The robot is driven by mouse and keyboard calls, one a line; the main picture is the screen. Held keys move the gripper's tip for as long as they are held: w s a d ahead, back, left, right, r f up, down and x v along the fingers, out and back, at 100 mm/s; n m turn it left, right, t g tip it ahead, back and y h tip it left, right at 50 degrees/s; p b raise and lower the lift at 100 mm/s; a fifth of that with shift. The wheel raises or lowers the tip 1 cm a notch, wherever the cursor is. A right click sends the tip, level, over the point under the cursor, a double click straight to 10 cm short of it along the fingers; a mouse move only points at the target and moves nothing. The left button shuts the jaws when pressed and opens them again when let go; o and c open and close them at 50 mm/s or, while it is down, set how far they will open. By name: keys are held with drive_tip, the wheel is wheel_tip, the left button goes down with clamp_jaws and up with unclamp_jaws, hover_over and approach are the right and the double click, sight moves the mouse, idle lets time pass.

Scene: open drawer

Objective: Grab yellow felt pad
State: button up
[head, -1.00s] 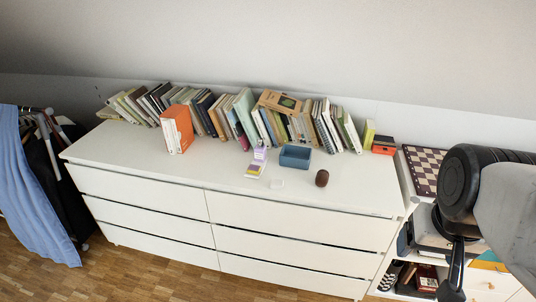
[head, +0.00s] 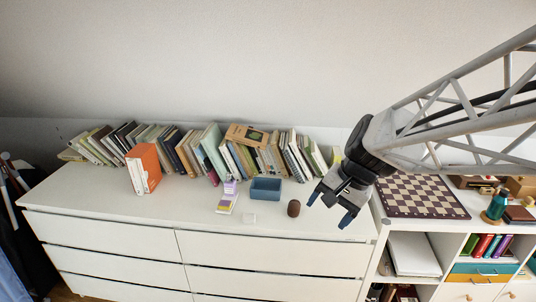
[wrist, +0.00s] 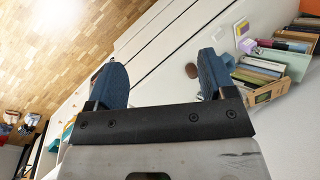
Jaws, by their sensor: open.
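A small flat yellow patch, which looks like the yellow felt pad (head: 224,210), lies on the white dresser top left of the blue tray. Purple and white pieces lie against or on it, and I cannot tell how they stack. In the wrist view the yellow pad (wrist: 241,27) shows small at the upper right, beyond the right finger. My gripper (head: 332,211) is open and empty, with blue fingertips, above the right end of the dresser. It is well to the right of the pad. The wrist view shows both fingers spread (wrist: 163,80).
A blue tray (head: 266,196), a brown egg-shaped object (head: 294,208) and a small white block (head: 250,218) lie between the pad and my gripper. Leaning books (head: 215,145) line the back. An orange book (head: 150,165) stands at left. A chessboard (head: 420,196) lies at right.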

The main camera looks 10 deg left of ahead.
drive_tip(key=w+a+f+m+g+y, duration=0.1)
drive_tip(key=w+a+f+m+y, duration=0.25)
drive_tip(key=w+a, duration=0.55)
drive_tip(key=m+t+y, duration=0.1)
drive_tip(key=m+y, duration=0.4)
drive_tip(key=m, duration=0.6)
approach(227, 203)
drive_tip(key=shift+n+x, duration=0.25)
drive_tip(key=shift+x, duration=0.7)
drive_tip(key=shift+s+f+y, duration=0.15)
drive_tip(key=shift+y, duration=0.1)
drive_tip(key=shift+a, duration=0.15)
drive_tip(key=shift+x, duration=1.15)
drive_tip(key=shift+a+f, duration=0.1)
drive_tip(key=shift+x, duration=2.55)
